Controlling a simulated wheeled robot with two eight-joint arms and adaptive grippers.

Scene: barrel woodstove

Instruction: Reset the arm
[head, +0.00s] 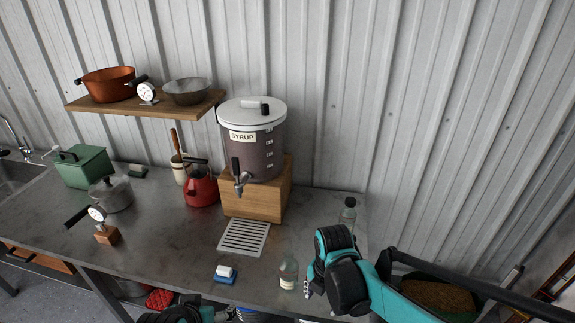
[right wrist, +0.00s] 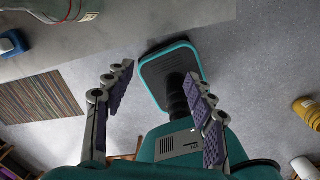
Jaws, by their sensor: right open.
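My right arm comes in from the lower right in the head view. Its gripper (head: 307,289) is just right of a small labelled glass bottle (head: 288,273), beside the counter's front edge. In the right wrist view the two fingers stand wide apart and the right gripper (right wrist: 160,76) is open with nothing between them. Behind the fingers are the floor and part of my own base. A teal and black part of mine shows at the bottom edge of the head view, but no left gripper fingers can be made out.
The metal counter (head: 150,245) holds a syrup dispenser (head: 255,150) on a wooden block, a red kettle (head: 201,187), a grey pot (head: 110,194), a green box (head: 84,167) and a blue-and-white brush (head: 225,274). A clear bottle (head: 348,215) stands behind my right arm. A dark rail (head: 470,290) runs at the right.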

